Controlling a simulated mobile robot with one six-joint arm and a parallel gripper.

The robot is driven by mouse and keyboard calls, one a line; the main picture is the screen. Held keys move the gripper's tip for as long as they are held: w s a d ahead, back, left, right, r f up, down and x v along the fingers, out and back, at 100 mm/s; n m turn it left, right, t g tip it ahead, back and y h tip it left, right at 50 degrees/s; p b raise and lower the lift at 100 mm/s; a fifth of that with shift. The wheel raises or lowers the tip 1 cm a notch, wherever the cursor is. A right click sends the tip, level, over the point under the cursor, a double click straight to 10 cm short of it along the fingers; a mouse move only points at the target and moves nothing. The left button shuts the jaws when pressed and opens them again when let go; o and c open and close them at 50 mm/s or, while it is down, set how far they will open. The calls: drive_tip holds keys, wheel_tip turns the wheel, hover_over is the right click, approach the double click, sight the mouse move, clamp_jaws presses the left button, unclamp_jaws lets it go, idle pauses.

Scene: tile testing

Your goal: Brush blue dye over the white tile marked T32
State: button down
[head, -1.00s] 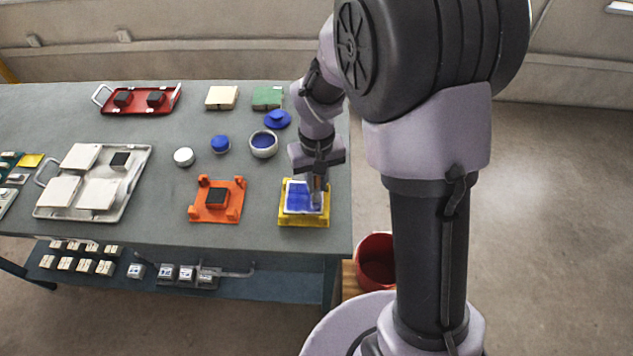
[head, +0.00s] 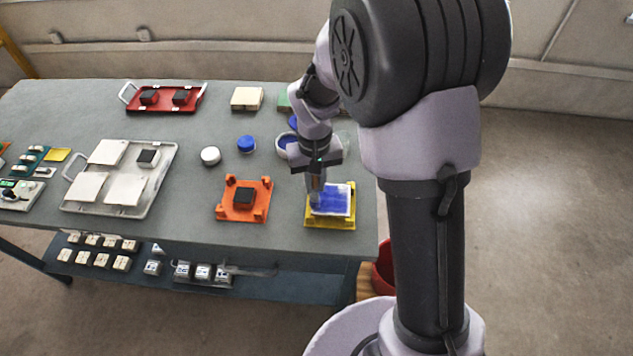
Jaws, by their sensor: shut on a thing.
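A tile (head: 335,204) lies in a yellow holder (head: 330,224) near the table's front right corner. Blue covers most of its face, with pale areas along its edges; I cannot read its marking. My gripper (head: 316,177) is over the tile's left part, pointing down and shut on a brush (head: 316,187). The brush is small in view; its tip is at the tile's left side, and I cannot tell whether it touches. An open pot of blue dye (head: 282,141) stands behind, partly hidden by my arm.
An orange holder (head: 231,212) with a dark block stands left of the yellow one. A grey tray (head: 153,185) holds white tiles. A blue-topped jar (head: 246,144), a white jar (head: 210,155) and a red tray (head: 192,102) stand farther back. A red bin (head: 382,273) is below the table's right end.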

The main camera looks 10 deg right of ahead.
sight(317, 194)
drive_tip(key=r, duration=0.1)
drive_tip(key=r+p, duration=0.2)
drive_tip(key=shift+s+d+r, duration=0.1)
drive_tip(key=shift+d+r, duration=0.15)
drive_tip(key=shift+r, duration=0.15)
drive_tip(key=shift+a+r+p, duration=0.15)
drive_tip(key=shift+r+p, duration=0.45)
drive_tip(key=shift+r, duration=0.05)
drive_tip(key=shift+r+p, duration=1.15)
drive_tip(key=shift+r, duration=0.35)
